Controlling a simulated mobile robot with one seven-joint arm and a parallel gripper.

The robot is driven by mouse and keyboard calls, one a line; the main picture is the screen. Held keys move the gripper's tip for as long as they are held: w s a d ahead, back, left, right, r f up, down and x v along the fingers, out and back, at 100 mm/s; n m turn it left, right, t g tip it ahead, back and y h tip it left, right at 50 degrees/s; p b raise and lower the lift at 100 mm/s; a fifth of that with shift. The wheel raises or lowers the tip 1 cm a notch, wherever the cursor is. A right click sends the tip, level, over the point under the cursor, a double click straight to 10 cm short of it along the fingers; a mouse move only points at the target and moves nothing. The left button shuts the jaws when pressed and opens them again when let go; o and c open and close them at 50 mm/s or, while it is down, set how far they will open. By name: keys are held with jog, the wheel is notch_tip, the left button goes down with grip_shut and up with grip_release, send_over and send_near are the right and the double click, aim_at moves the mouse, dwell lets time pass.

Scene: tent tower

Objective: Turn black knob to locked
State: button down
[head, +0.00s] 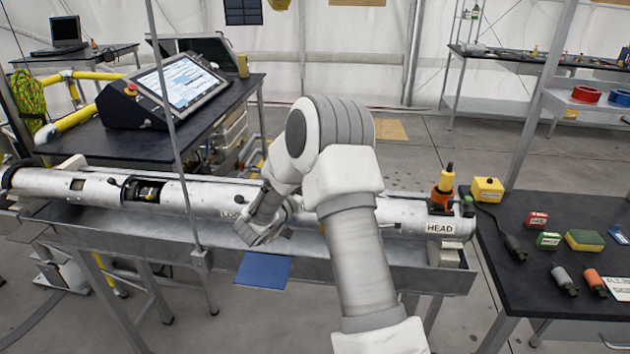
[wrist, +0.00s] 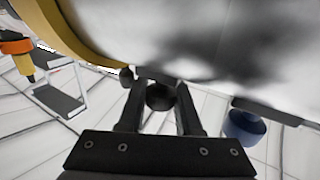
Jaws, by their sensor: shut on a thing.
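The black knob (wrist: 160,97) sits between the two fingers of my gripper (wrist: 156,88) in the wrist view, close against a pale rounded surface. My gripper is shut on it. In the head view my gripper (head: 262,228) is at the front of the long silver tube (head: 90,188), near its middle, and my arm covers part of the tube. The knob is hidden there, so I cannot tell its turned position. A partly covered label starting with "LO" (head: 230,213) shows just left of my gripper.
The tube lies in a metal trough (head: 130,232); its right end is marked HEAD (head: 440,229). A dark table (head: 540,255) with small tools stands right. A console (head: 165,92) stands behind left.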

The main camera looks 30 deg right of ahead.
jog(key=c, duration=0.9)
grip_release()
jog(key=shift+n+t+y, duration=0.3)
jog(key=shift+t, duration=0.1)
